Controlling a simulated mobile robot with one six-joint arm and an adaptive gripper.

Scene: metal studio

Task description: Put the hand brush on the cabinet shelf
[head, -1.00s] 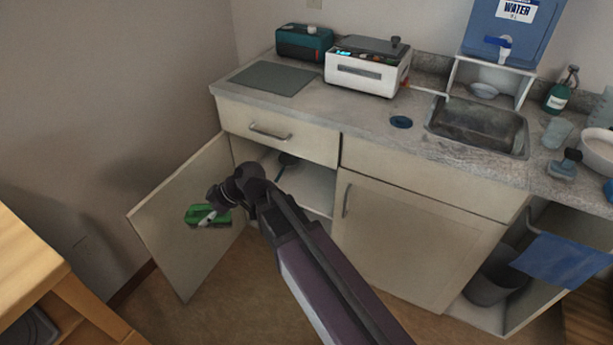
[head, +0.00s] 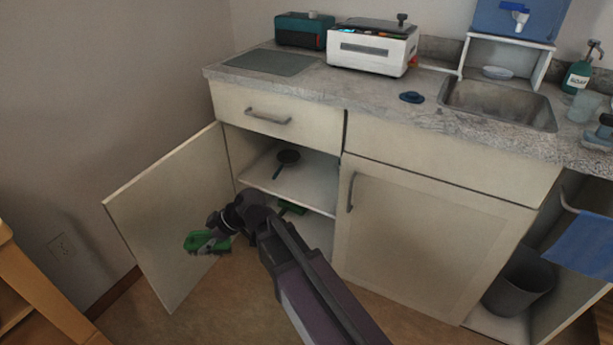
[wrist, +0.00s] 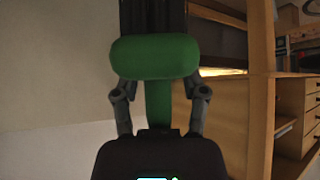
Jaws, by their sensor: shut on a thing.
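The green hand brush (head: 193,242) is held in my gripper (head: 212,238), in front of the open cabinet door. In the wrist view, the brush (wrist: 155,58) has a green head and handle with dark bristles, and my gripper's fingers close around it. The cabinet shelf (head: 312,194) is to the right of my gripper, inside the open left compartment. A dark round item with a handle (head: 288,157) lies towards the back of the shelf. My arm hides part of the lower compartment.
The cabinet door (head: 160,215) stands open to the left. A green object (head: 291,208), partly hidden, lies below the shelf. The right door (head: 430,235) is shut. A grey bin (head: 520,282) stands at the right. A wooden unit (head: 35,295) is at the left edge.

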